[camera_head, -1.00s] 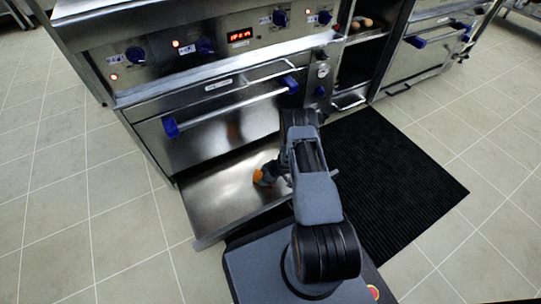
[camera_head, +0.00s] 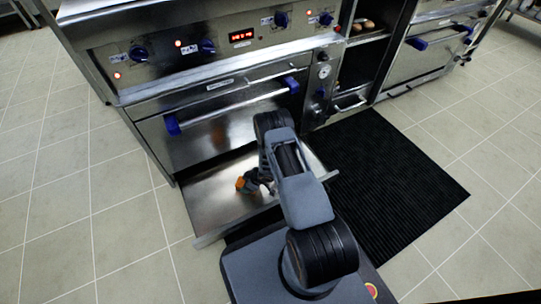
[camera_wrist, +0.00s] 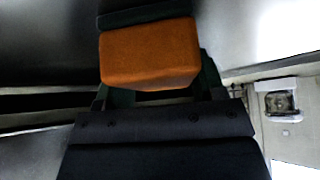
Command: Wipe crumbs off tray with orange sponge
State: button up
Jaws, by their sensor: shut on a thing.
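The orange sponge (camera_head: 241,184) is at the tip of my gripper (camera_head: 252,181), over the metal tray (camera_head: 205,201) pulled out low under the oven. In the wrist view the sponge (camera_wrist: 150,54) fills the space between the fingers of my gripper (camera_wrist: 150,85), which is shut on it. Whether the sponge touches the tray surface is hard to tell. My arm hides the right part of the tray in the head view. I cannot make out any crumbs on the visible tray surface.
The oven front with its long handle (camera_head: 225,107) and blue end caps stands just above the tray. A black ribbed mat (camera_head: 400,185) lies on the floor to the right. An open shelf (camera_head: 362,60) is right of the oven. Tiled floor is clear at left.

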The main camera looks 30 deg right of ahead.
aim_at(241, 184)
jog(key=shift+a, duration=0.8)
jog(key=shift+a+r+p, duration=0.2)
jog(key=shift+r+p, duration=0.45)
jog(key=shift+r, duration=0.55)
jog(key=shift+r+p, duration=2.3)
jog(key=shift+r, duration=0.55)
